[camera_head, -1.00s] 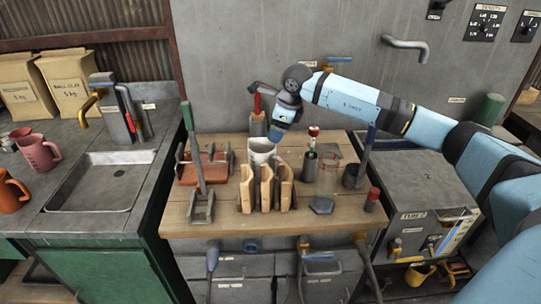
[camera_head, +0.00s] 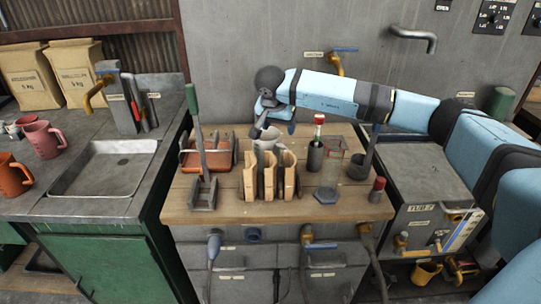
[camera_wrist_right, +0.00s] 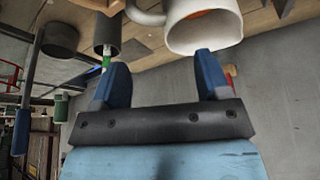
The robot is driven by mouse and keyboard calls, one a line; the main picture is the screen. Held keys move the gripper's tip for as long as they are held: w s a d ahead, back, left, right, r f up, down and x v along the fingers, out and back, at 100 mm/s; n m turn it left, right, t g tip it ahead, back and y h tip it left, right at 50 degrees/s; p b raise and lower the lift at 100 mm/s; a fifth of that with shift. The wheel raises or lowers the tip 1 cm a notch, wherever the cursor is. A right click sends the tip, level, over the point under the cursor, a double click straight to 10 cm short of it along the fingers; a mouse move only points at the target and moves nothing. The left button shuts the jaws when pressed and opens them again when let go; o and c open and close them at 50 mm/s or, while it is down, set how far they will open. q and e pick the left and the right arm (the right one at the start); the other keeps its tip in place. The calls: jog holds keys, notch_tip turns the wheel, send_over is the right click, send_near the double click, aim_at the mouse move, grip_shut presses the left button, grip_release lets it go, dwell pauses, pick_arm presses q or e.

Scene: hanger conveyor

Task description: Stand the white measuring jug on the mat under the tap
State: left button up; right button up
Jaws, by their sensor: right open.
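The white measuring jug (camera_head: 267,144) stands at the back of the wooden bench, behind a wooden rack and partly hidden by it and by my right gripper. In the right wrist view the jug (camera_wrist_right: 205,28) shows its open rim, with its handle to the left. My right gripper (camera_head: 274,124) is over the jug in the head view. In the wrist view its blue fingers (camera_wrist_right: 161,66) are apart, with nothing between them, close to the jug. I cannot make out a mat.
The wooden rack (camera_head: 268,180) is in front of the jug. The sink (camera_head: 105,170) is empty.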

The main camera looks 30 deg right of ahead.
jog(key=x, duration=0.7)
jog(key=shift+f, duration=0.2)
grip_shut()
jog(key=shift+s, duration=0.1)
dwell(1.1)
